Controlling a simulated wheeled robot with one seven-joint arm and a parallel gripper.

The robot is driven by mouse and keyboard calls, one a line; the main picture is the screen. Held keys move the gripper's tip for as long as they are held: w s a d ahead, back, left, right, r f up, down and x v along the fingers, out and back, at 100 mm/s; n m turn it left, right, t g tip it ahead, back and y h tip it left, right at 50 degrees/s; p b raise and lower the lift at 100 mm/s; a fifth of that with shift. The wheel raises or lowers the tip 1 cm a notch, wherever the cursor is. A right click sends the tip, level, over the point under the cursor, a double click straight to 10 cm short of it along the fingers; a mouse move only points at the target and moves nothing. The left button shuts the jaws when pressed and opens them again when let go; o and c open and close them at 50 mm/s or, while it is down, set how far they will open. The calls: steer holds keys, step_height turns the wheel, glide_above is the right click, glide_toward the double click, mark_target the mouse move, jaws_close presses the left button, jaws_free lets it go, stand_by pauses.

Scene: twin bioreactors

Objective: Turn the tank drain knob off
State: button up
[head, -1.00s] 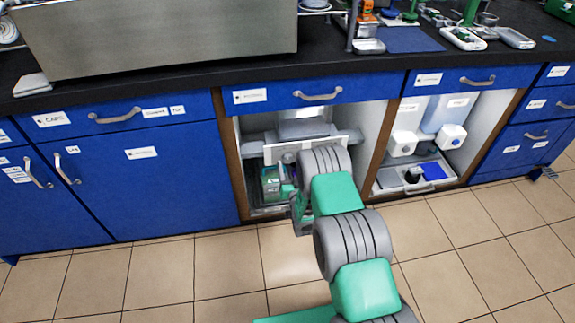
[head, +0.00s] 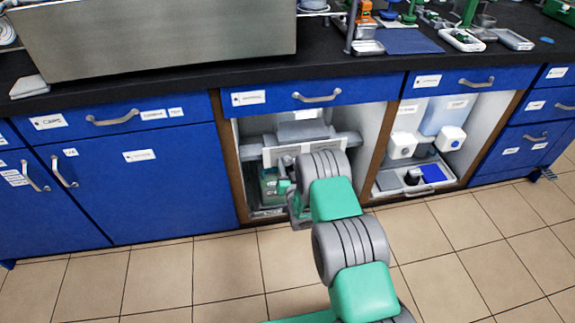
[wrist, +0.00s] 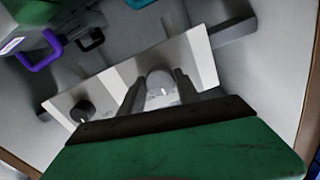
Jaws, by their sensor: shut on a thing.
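A pale panel (wrist: 118,80) carries a light grey rounded knob (wrist: 160,82) and a dark knob (wrist: 82,112). My gripper (wrist: 160,92) is shut on the light grey knob, with one finger on each side of it. The dark knob is free, to the left of the fingers. No readable label shows which knob is the tank drain. In the head view the panel (head: 290,153) stands inside the open cabinet bay, and my arm hides the knobs and fingertips.
A purple handle (wrist: 38,52) and a dark handle (wrist: 92,40) lie beyond the panel. The bay is bounded by wooden posts (head: 232,160) and a blue drawer (head: 270,97) above. White containers (head: 402,145) stand in the bay to the right. The tiled floor in front is clear.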

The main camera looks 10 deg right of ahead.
jaws_close()
steer(key=shift+n, duration=0.3)
steer(key=n+b, duration=0.2)
steer(key=n, duration=0.2)
steer(key=shift+b, duration=0.4)
steer(key=shift+n+b, duration=0.85)
steer(key=shift+n, duration=1.25)
steer(key=shift+w+r, duration=0.1)
steer(key=shift+r, duration=0.05)
steer(key=o, duration=0.9)
jaws_free()
steer(key=shift+a, duration=0.1)
steer(key=shift+o, duration=0.4)
